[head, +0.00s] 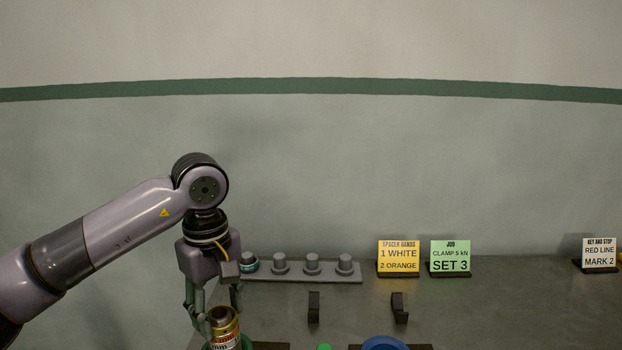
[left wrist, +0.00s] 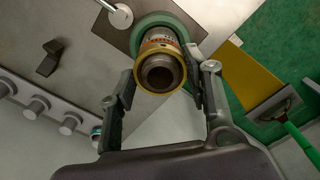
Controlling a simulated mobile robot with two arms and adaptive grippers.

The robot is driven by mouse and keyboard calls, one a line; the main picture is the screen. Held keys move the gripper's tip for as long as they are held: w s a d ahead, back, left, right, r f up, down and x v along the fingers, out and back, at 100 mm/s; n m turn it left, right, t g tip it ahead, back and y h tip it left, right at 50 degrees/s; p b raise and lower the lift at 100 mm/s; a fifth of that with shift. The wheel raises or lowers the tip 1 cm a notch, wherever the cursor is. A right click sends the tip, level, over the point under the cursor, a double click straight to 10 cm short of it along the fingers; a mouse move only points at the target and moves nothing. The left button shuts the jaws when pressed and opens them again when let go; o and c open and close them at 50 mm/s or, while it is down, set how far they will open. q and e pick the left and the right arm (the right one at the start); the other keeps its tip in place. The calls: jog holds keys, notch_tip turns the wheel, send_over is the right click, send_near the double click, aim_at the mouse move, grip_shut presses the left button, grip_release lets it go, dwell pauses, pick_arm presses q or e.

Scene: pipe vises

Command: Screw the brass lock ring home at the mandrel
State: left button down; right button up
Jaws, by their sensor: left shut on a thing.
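The brass lock ring (head: 222,314) sits at the top of an upright mandrel with a printed scale band (head: 226,341), low in the head view. In the left wrist view the ring (left wrist: 160,86) surrounds the mandrel's dark hollow end (left wrist: 160,74). A green round base (left wrist: 154,20) is around the mandrel's foot. My left gripper (head: 213,316) is over the mandrel, pointing down, its fingers on either side of the ring and shut on it; they also show in the left wrist view (left wrist: 162,78). The thread is hidden. My right gripper is not in view.
A grey rack (head: 310,276) with several pegs stands behind, a teal ring (head: 249,265) on its left peg. Sign cards (head: 398,256) stand at the back. Two black stands (head: 314,307) and a blue round thing (head: 384,343) are to the right. A green-handled tool (left wrist: 301,141) shows in the wrist view.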

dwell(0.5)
pick_arm(q)
jog(key=m, duration=0.3)
jog(key=shift+m, duration=0.3)
jog(key=m, duration=0.4)
jog(key=c, duration=1.1)
grip_release()
jog(key=n, duration=1)
